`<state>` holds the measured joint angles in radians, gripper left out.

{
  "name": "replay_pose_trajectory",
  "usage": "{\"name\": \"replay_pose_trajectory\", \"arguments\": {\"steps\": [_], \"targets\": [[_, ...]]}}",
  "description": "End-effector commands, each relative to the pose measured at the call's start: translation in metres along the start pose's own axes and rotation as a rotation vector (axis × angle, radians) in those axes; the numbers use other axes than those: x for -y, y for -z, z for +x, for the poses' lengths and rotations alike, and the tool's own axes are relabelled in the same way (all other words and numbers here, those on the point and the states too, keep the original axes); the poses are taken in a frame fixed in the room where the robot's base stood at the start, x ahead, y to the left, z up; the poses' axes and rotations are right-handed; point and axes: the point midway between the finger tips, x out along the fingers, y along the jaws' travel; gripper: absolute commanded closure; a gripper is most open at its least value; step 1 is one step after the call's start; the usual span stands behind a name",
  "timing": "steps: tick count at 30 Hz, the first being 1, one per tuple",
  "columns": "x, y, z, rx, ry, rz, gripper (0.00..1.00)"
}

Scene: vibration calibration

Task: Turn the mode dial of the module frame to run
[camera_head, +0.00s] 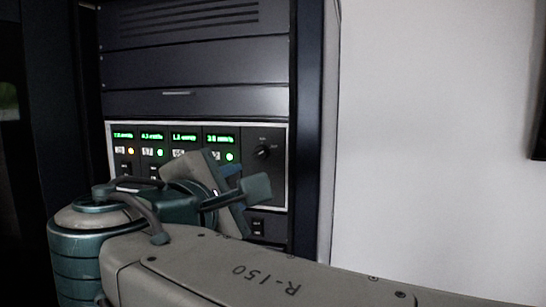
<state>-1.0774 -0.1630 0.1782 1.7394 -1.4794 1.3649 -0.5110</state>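The module frame (285,166) is a light-rimmed panel set in a dark rack, with several modules that have green readouts. Its mode dial (262,152) is a small black knob at the upper right of the panel, with tiny labels around it that are too small to read. My gripper (248,182) is in front of the lower part of the panel, below and left of the dial in the picture. I see no contact with the dial. Its fingertips are not clear, so its opening cannot be told. My arm hides the lower left of the panel.
Blank dark rack panels (195,62) and a vented panel (180,17) are above the module frame. Indicator lamps glow green and amber under the readouts. A bare pale wall (430,130) is right of the rack. A dark object (539,120) shows at the right edge.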

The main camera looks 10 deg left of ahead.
Motion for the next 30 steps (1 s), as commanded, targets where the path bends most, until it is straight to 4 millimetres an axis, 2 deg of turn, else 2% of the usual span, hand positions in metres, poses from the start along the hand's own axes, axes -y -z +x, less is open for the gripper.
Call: {"name": "replay_pose_trajectory", "arguments": {"steps": [1,4,8,21,24,30], "targets": [[-0.010,0.004,-0.008,-0.004,-0.032,-0.008,0.69],[-0.021,0.005,-0.014,0.000,-0.067,-0.017,0.69],[-0.025,0.004,-0.004,0.005,-0.073,-0.020,0.69],[-0.032,0.003,0.085,0.004,-0.071,-0.021,0.69],[-0.032,0.003,0.101,0.004,-0.070,-0.020,0.69],[-0.033,0.004,0.119,0.001,-0.072,-0.020,0.69]]}}
